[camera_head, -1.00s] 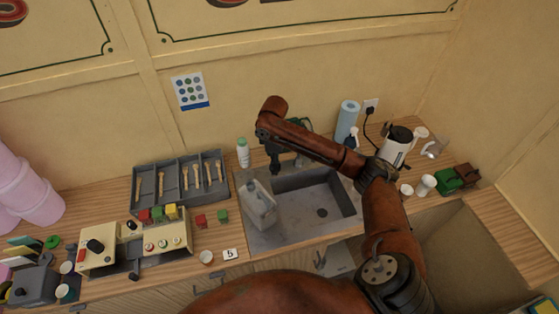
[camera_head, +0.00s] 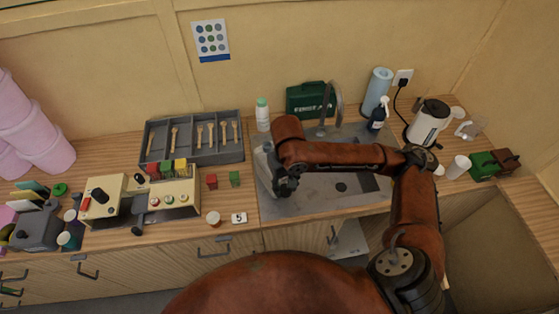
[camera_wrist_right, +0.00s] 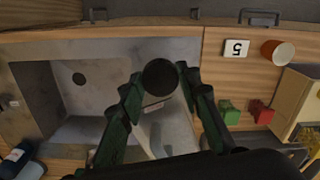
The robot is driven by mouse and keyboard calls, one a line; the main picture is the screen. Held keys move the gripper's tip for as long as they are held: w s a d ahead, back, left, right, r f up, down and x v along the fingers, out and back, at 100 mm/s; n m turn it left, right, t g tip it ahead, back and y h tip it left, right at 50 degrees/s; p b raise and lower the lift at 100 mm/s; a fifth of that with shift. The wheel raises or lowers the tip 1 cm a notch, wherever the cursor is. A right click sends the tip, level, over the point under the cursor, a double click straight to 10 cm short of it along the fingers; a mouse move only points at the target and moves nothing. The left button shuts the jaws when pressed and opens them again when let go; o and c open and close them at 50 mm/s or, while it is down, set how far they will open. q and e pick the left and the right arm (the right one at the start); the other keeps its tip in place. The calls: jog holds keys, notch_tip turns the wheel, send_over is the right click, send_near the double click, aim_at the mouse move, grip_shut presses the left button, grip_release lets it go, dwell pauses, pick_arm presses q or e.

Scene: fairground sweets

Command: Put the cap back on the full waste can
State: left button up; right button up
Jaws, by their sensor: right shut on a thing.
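The waste can (camera_head: 266,168) is a pale jug standing at the left side of the sink (camera_head: 318,205). My right gripper (camera_head: 284,190) is in front of it and partly hides it in the head view. In the right wrist view, my right gripper (camera_wrist_right: 160,82) is shut on a round dark cap (camera_wrist_right: 159,76), held between the fingertips. The pale can (camera_wrist_right: 168,135) shows partly behind the cap and fingers. Its mouth is hidden, and I cannot tell whether the cap touches it. My left gripper is not in view.
A white bottle (camera_head: 262,115), a green first aid box (camera_head: 308,99) and the tap (camera_head: 338,105) stand behind the sink. A spray bottle (camera_head: 378,116) and a kettle (camera_head: 428,124) are right. A cutlery tray (camera_head: 190,150), small cubes and a cup (camera_head: 213,218) are left.

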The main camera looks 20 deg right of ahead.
pick_arm(q)
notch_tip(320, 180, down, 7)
jog(key=b, duration=0.5)
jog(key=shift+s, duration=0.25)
pick_arm(e)
notch_tip(320, 180, down, 7)
jog(key=shift+s+f, duration=0.2)
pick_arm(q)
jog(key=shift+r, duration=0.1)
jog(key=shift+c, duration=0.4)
